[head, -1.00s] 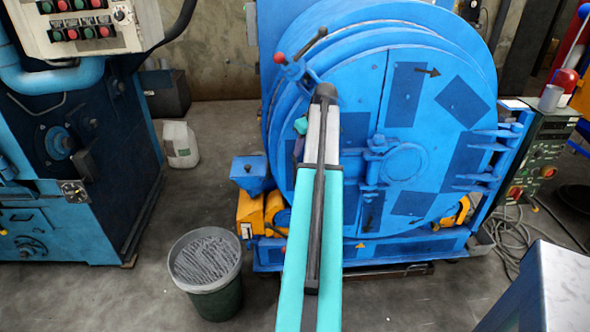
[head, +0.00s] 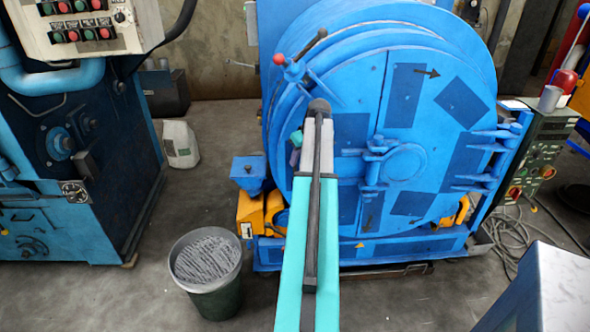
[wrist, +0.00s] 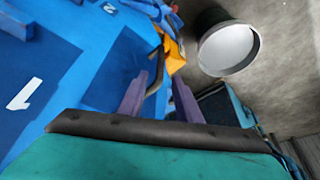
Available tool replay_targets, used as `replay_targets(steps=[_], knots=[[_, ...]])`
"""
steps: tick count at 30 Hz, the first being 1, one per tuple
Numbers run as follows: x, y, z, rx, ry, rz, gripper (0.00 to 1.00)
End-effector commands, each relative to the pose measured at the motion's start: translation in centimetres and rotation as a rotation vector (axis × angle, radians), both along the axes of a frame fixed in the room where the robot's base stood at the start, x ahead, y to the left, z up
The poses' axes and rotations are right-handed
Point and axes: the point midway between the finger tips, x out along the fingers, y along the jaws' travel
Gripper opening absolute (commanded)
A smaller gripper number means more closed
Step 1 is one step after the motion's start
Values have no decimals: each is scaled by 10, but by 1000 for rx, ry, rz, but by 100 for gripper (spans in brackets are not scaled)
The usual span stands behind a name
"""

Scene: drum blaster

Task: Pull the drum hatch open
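The blue drum (head: 300,75) stands in the middle of the head view with its round front door, the hatch (head: 405,85), facing me. The hatch looks shut. In the wrist view, the blue drum face (wrist: 100,65) fills the left side, with a dark bent handle (wrist: 158,55) on it. My gripper (wrist: 160,77) is open. Its two purple fingers stand apart, with the handle between them, nearer the left finger. I cannot tell whether they touch. In the head view, my arm hides most of the gripper and the handle.
A grey-green bin (head: 212,300) stands on the floor left of my arm; it also shows in the wrist view (wrist: 228,48). A blue machine (head: 75,160) is at left, a white canister (head: 180,145) behind. A control box (head: 545,150) and cables are at right.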

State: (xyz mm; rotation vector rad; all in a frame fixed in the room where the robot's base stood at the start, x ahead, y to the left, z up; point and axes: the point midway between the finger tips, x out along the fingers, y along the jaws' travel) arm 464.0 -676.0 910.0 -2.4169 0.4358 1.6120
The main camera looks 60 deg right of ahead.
Motion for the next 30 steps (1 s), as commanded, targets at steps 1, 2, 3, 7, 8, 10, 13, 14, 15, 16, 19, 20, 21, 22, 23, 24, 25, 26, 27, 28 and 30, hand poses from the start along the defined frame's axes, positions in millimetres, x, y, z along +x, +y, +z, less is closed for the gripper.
replay_targets(steps=[1,2,3,7,8,10,13,14,15,16,19,20,21,22,23,24,25,26,27,28,30], knots=[[3,-1,-6,2,1,1,31],[4,-1,-9,2,1,1,31],[6,-2,-13,2,1,2,31],[11,-3,-28,2,1,2,31],[13,-4,-31,2,1,2,31],[16,-5,-38,2,1,2,31],[20,-7,-49,2,1,2,31],[21,-7,-52,1,2,1,31],[23,-8,-56,1,1,1,31],[24,-8,-59,2,1,1,31],[27,-9,-67,1,1,0,31],[27,-10,-69,1,1,0,31],[28,-10,-71,0,1,0,31],[28,-10,-72,0,0,0,31],[29,-10,-73,0,1,0,31],[29,-10,-75,0,1,0,31],[29,-11,-75,0,1,0,31],[30,-10,-76,0,1,0,31],[30,-10,-76,0,1,0,31],[30,-10,-77,0,1,0,31],[30,-10,-77,0,1,0,31]])
